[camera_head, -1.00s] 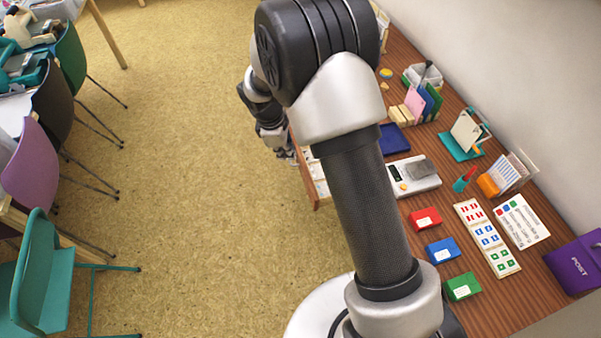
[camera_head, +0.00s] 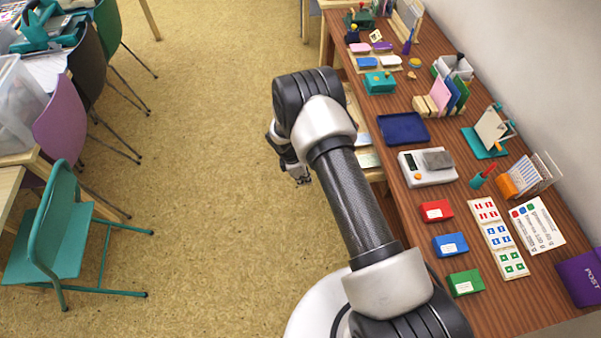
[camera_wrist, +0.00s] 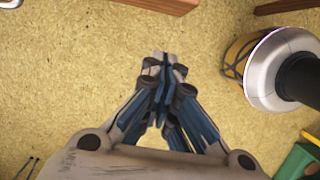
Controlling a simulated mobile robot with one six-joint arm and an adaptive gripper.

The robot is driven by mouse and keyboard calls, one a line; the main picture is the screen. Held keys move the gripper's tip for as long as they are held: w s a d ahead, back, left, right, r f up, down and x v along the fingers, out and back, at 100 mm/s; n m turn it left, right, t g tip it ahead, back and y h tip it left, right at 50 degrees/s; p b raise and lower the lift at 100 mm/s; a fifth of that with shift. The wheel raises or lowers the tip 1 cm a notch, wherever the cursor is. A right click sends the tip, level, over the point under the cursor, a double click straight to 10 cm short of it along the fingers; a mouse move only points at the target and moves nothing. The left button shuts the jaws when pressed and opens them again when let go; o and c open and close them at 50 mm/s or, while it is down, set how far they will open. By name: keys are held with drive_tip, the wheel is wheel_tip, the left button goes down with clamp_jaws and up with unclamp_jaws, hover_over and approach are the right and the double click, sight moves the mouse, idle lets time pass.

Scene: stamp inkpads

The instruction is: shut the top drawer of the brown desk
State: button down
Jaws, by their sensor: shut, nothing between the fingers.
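The brown desk (camera_head: 405,75) runs along the right in the head view. A pale, open drawer (camera_head: 368,159) juts out from its left side, mostly hidden behind my arm; I cannot tell exactly how far it is out. My gripper (camera_head: 303,180) hangs over the floor, left of the drawer and apart from it. In the wrist view the fingers of my gripper (camera_wrist: 165,62) are together, with nothing between them and bare floor beyond. A brown wooden edge (camera_wrist: 158,4) shows at the top there; I cannot tell which part it is.
On the desk stand a blue tray (camera_head: 403,128), a scale (camera_head: 427,168), and red (camera_head: 436,211), blue (camera_head: 450,245) and green (camera_head: 466,283) inkpads. A teal chair (camera_head: 62,235) and a purple chair (camera_head: 60,130) stand at the left. The floor between is clear.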

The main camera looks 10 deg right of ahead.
drive_tip(key=shift+d, duration=2.05)
drive_tip(key=d+b, duration=0.1)
drive_tip(key=d, duration=1.9)
